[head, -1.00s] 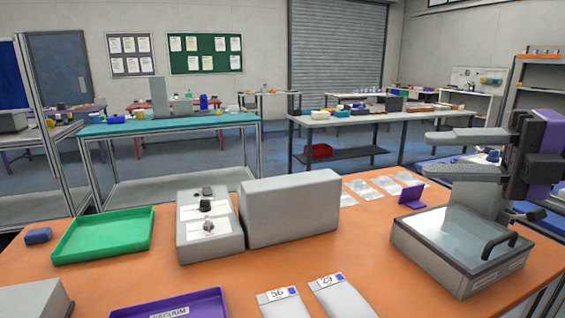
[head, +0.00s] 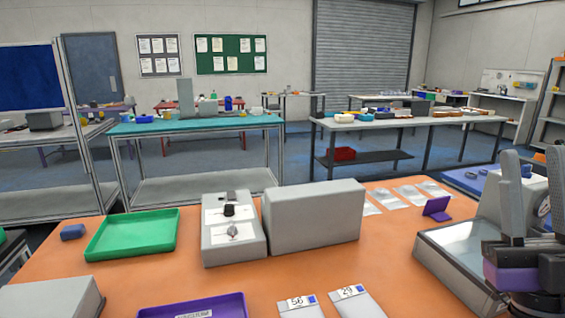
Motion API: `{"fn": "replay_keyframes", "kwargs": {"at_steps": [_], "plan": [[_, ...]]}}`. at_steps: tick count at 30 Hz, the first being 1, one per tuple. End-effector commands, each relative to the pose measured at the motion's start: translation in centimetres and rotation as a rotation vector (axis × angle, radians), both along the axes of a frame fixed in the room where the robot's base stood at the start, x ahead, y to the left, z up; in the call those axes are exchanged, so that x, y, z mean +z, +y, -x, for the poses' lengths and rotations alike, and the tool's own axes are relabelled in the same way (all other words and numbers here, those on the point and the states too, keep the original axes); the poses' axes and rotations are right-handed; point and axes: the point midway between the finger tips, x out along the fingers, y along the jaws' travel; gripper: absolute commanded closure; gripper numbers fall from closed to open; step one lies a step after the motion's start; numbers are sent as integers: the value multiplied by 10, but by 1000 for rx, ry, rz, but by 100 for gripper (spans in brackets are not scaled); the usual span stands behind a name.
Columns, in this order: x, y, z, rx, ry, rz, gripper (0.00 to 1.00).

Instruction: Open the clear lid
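The clear lid (head: 462,238) is a flat glass panel on top of a grey box-shaped scanner (head: 452,268) at the right of the orange table. It lies closed on the box. The black handle on its right side is hidden behind my gripper in this view. My gripper (head: 524,168) is at the right edge, in front of the scanner in the picture, with its two grey fingers pointing up from a purple band. The fingers look parted, with nothing seen between them. Whether it touches the lid or handle cannot be told.
A small purple stand (head: 437,208) is behind the scanner. A large grey box (head: 314,214) and a control box with knobs (head: 234,245) stand mid-table. A green tray (head: 133,234) and purple tray (head: 195,307) lie left. Bare orange table lies between the grey box and scanner.

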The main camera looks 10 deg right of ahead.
Motion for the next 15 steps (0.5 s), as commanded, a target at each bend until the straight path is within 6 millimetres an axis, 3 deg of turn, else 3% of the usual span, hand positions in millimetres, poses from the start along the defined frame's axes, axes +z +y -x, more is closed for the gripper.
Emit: {"fn": "replay_keyframes", "kwargs": {"at_steps": [8,15], "plan": [[-96,8,6,20,224,-310,66],[-183,36,30,49,475,-489,66]]}}
